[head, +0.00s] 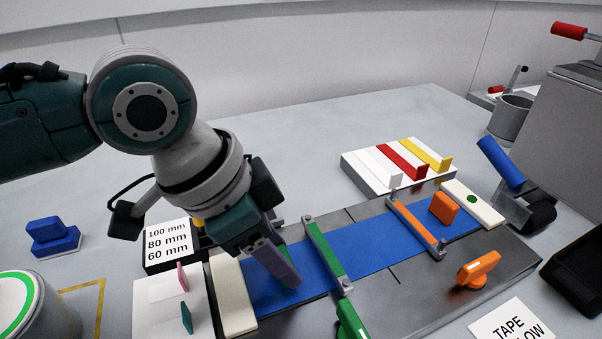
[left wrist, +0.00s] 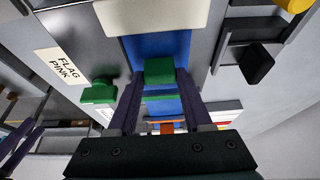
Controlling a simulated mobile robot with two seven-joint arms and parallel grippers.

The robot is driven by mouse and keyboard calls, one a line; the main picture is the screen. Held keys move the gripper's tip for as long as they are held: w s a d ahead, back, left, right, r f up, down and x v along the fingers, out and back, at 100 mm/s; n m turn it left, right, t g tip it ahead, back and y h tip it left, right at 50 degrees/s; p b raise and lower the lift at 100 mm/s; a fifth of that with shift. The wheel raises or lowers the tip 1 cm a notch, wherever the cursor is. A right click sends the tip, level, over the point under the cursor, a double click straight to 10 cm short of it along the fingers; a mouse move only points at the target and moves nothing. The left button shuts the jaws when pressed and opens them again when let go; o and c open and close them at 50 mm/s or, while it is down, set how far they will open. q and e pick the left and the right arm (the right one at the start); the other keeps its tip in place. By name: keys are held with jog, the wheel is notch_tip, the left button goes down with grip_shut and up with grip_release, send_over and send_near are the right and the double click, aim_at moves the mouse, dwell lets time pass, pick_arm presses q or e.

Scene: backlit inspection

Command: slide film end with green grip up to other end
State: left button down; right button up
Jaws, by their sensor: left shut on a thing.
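The blue film (head: 370,243) lies flat along a dark grey board, under a green bar (head: 325,247) and an orange bar (head: 415,228). My left gripper (head: 279,266) reaches down to the film's left part, left of the green bar. In the left wrist view its fingers (left wrist: 158,88) are shut on the green grip (left wrist: 159,71), which stands on the blue film. In the head view the fingers mostly hide this grip. The orange grip (head: 445,207) stands on the film's right part, beyond the orange bar.
White blocks lie at the left (head: 232,297) and right (head: 472,203) ends; the right one has a green dot. A green handle (head: 350,318) and an orange knob (head: 478,268) stand at the front. A strip holder (head: 375,177) is behind, a grey machine (head: 560,130) at right.

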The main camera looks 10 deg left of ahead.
pick_arm(q)
jog(key=shift+c, duration=1.6)
grip_release()
jog(key=shift+d, duration=0.1)
jog(key=p+v, duration=0.1)
jog(key=v, duration=0.9)
jog(key=shift+p, duration=0.4)
